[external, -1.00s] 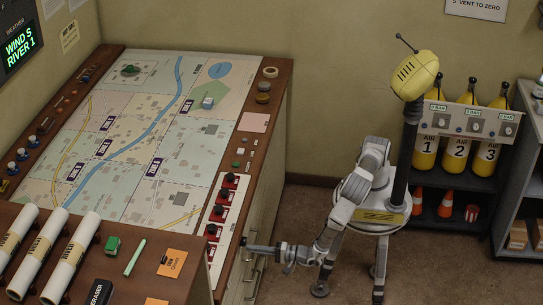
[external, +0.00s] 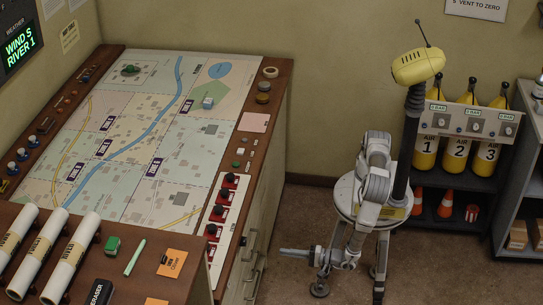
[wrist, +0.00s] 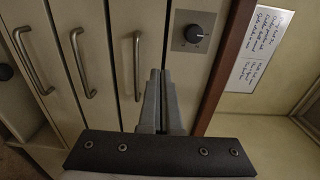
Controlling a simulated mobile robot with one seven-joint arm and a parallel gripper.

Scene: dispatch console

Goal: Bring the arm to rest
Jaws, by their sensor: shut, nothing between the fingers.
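My gripper (external: 284,252) hangs low in front of the console's side in the external view. It points left, and its fingers are together and empty. In the wrist view the fingers (wrist: 157,82) stand side by side, closed, before the cabinet front. My arm (external: 378,190) is folded down beside my base, with the forearm near the floor. The gripper is apart from the console (external: 236,188), with a gap of floor visible between them.
The console's side has drawer handles (wrist: 86,62) and a dark knob (wrist: 194,33) on a plate. The map board (external: 130,150) and red-knobbed switches (external: 222,195) are on top. Yellow air cylinders (external: 457,150) and orange cones (external: 445,204) stand behind me. Carpet between is clear.

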